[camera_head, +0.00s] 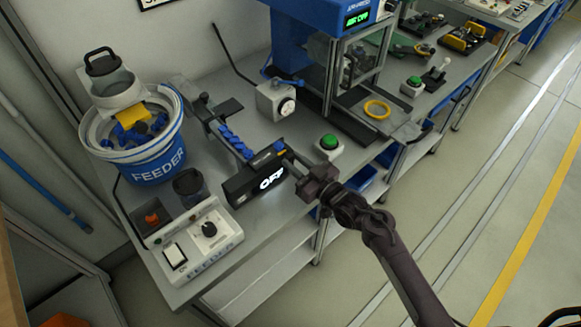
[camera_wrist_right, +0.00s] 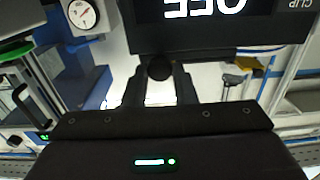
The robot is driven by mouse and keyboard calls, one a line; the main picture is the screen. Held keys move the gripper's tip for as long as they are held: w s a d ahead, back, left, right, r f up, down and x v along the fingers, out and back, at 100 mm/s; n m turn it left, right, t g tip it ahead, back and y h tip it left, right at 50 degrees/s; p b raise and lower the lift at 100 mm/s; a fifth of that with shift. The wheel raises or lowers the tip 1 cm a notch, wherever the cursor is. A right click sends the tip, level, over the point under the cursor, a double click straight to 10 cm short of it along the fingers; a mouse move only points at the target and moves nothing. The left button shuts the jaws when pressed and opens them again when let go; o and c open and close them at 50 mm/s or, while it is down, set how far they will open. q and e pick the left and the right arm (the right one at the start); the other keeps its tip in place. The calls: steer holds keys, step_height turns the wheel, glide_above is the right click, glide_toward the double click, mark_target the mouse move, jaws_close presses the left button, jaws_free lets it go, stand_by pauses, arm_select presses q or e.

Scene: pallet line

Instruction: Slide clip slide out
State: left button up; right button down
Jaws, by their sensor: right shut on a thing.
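The clip unit is a black box (camera_head: 256,178) with a lit OFF display, on the bench in the head view. Its dark face (camera_wrist_right: 220,30) fills the top of the right wrist view, with OFF and CLIP upside down. A rail of blue clips (camera_head: 235,142) runs back from it. My right gripper (camera_head: 288,157) reaches the box's right end from the front. In the wrist view its fingers (camera_wrist_right: 160,78) are shut on a small round dark knob (camera_wrist_right: 159,67) at the box's edge. The slide behind the knob is mostly hidden. My left gripper is not in view.
A FEEDER bucket (camera_head: 133,150) with blue parts stands at the left. A control panel (camera_head: 193,244) with a dial is in front. A green button (camera_head: 329,143), a gauge box (camera_head: 276,101) and a blue press (camera_head: 312,22) stand behind. The aisle floor at right is clear.

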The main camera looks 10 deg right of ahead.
steer(key=shift+w+d, duration=0.1)
steer(key=shift+d, duration=0.1)
steer(key=c, duration=1.2)
jaws_free()
steer(key=shift+w+d, duration=0.1)
steer(key=shift+d, duration=0.05)
steer(key=shift+s+d+f, duration=0.15)
steer(key=shift+s+d, duration=0.05)
steer(key=shift+s, duration=0.3)
steer(key=b+v, duration=0.1)
steer(key=v, duration=0.5)
steer(key=shift+s+d+b, duration=0.25)
steer(key=shift+d+b, duration=0.05)
steer(key=shift+b, duration=0.05)
